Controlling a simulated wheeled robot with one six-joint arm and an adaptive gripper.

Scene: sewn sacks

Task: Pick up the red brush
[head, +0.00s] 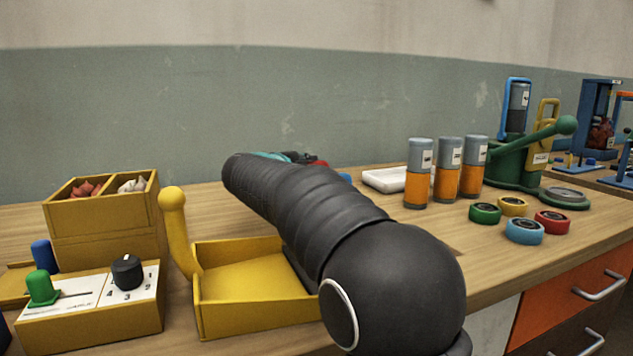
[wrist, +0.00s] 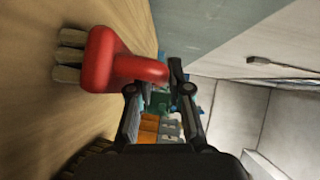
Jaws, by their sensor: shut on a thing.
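The red brush (wrist: 105,62) shows in the wrist view, with a red body and pale bristle tufts at its left end. My gripper (wrist: 156,82) is shut on the narrow red handle end, between its two dark fingers. The bristles point left, over the wooden table. I cannot tell whether they touch the wood. In the head view my black arm hides my gripper and most of the brush; a small red patch (head: 319,163) shows just past the arm's far end.
A yellow tray (head: 235,325) with a knobbed handle and a control box (head: 100,325) stand left of my arm. Orange-and-grey canisters (head: 418,185), a white dish (head: 384,180), coloured rings (head: 525,231) and a green lever press (head: 508,165) stand to the right. The wall closes the back.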

